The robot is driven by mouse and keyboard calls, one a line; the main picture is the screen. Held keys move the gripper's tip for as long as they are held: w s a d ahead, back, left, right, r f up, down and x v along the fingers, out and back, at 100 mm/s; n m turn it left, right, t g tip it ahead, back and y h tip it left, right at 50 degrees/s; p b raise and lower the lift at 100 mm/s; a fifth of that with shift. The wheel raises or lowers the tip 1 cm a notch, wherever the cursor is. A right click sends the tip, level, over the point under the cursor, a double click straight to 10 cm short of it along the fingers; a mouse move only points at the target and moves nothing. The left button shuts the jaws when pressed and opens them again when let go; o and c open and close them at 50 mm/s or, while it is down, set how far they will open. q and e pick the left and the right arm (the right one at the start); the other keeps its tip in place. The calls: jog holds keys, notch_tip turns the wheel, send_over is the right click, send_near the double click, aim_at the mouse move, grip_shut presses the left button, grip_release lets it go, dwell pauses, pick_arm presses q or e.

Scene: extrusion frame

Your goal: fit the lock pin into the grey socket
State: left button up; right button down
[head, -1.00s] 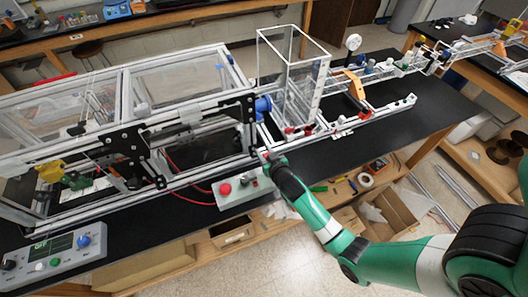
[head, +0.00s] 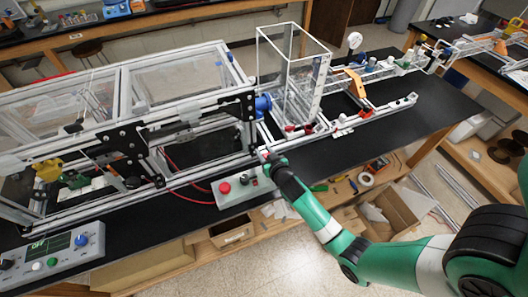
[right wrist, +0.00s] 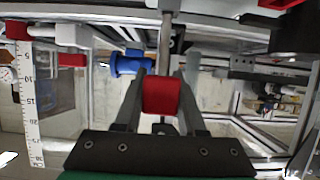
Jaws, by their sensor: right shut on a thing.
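My right gripper (head: 266,157) is at the near edge of the extrusion frame in the head view, just above the control box with a red button. In the right wrist view its two fingers (right wrist: 161,92) are shut on the red grip of the lock pin (right wrist: 161,96). The pin's metal shaft (right wrist: 166,42) points away from the gripper, toward the frame's rail at the top of the picture. I cannot clearly make out the grey socket, nor tell whether the shaft's far end is inside anything. My left gripper is not in view.
The extrusion frame (head: 120,70) fills the left and middle of the black table. The control box (head: 232,188) is close under the right gripper. A blue cylinder (head: 263,104) and a clear upright box (head: 292,65) stand nearby. The black tabletop (head: 400,125) at right is mostly clear.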

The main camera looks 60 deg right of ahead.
jog(key=shift+f+b, duration=0.7)
jog(key=shift+f, duration=0.1)
jog(key=shift+c, duration=2.1)
grip_release()
jog(key=shift+r, duration=0.1)
jog(key=shift+s+a+r, duration=0.2)
jog(key=p+v, duration=0.2)
jog(key=v, duration=0.9)
